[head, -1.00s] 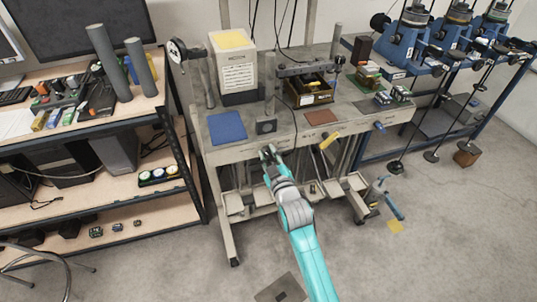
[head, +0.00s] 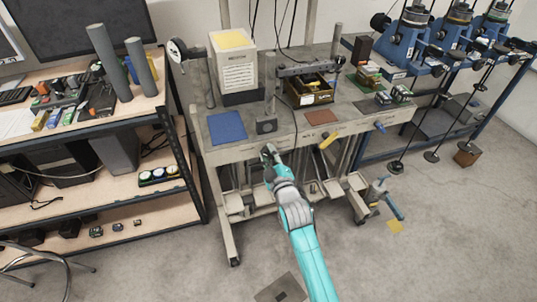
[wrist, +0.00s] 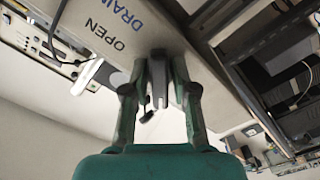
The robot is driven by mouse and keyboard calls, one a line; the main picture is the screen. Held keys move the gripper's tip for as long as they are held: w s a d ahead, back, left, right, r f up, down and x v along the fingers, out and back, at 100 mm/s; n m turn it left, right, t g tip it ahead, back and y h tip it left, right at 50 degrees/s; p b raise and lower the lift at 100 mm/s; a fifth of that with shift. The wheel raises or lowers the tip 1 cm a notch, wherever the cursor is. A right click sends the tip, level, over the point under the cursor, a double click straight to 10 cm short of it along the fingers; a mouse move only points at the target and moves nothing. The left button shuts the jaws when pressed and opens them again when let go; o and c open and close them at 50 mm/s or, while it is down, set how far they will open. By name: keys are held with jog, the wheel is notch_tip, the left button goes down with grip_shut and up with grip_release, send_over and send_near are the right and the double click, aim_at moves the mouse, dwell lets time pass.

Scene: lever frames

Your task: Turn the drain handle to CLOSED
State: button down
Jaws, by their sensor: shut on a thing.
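The drain handle (wrist: 158,75) is a grey lever on the front of the bench, seen in the wrist view between my green fingers. My gripper (wrist: 160,92) is shut on it. The words OPEN (wrist: 103,52) and DRAIN (wrist: 130,18) are printed on the pale bench front beside it. No CLOSED mark shows; my fingers and the handle cover part of the panel. In the head view my gripper (head: 267,152) is at the bench's front edge, and the handle is hidden behind it.
The bench (head: 233,152) carries a blue mat (head: 227,127) and a white box (head: 236,72). A yellow handle (head: 329,140) and a blue handle (head: 380,127) stick out to the right. A shelf unit (head: 80,132) stands left.

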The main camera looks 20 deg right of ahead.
jog(key=c, duration=1.1)
grip_release()
jog(key=s, duration=1.2)
